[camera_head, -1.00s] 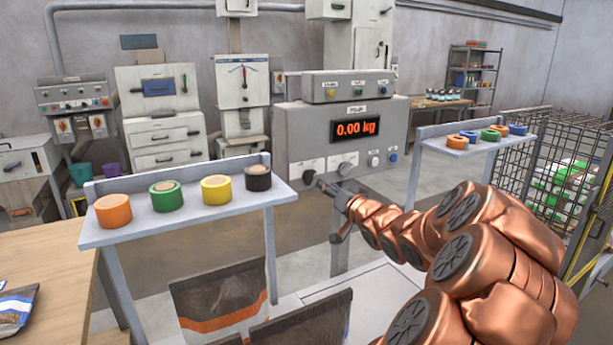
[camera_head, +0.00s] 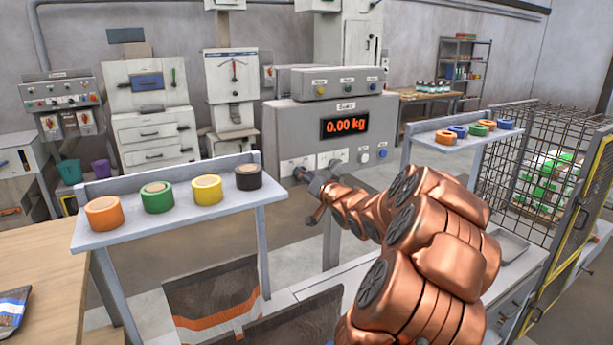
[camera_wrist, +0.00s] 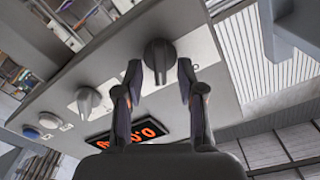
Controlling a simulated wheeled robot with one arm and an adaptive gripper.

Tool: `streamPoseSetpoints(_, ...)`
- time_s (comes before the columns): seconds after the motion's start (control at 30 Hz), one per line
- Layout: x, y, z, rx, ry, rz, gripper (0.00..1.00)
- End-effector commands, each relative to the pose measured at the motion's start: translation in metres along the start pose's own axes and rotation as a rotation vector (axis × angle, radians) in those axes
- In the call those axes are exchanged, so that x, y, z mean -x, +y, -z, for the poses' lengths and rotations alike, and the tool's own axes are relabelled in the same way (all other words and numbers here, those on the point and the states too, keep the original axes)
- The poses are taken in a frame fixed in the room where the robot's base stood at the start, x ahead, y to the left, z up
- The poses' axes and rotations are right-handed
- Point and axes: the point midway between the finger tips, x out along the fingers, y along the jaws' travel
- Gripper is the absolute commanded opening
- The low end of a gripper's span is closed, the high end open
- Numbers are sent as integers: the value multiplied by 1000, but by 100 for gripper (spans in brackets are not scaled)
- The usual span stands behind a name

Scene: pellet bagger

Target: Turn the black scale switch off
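The scale's grey panel (camera_head: 290,130) has a lit orange display (camera_head: 345,125) reading 0.00 kg. In the wrist view, the black switch (camera_wrist: 158,57) is a dark rotary knob on the panel, its grip bar roughly upright in the picture. My gripper (camera_wrist: 160,80) is open, with one finger on each side of the knob; small gaps seem to show, so I cannot tell if it touches. In the head view, my gripper (camera_head: 309,180) is at the panel's lower left and mostly covers the knob.
Blue (camera_head: 382,153) and white buttons are farther right on the panel. A shelf (camera_head: 180,226) with several coloured tape rolls stands in front at left. A bag (camera_head: 213,300) stands below it.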

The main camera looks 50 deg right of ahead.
Motion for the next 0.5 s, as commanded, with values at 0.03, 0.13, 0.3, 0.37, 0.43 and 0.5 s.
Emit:
streamPoseSetpoints(0.03,0,0,0,0,0,0,39)
streamPoseSetpoints(0.13,0,0,0,0,0,0,30)
streamPoseSetpoints(0.3,0,0,0,0,0,0,12)
streamPoseSetpoints(0.37,0,0,0,0,0,0,6)
streamPoseSetpoints(0.43,0,0,0,0,0,0,0)
streamPoseSetpoints(0.5,0,0,0,0,0,0,0)
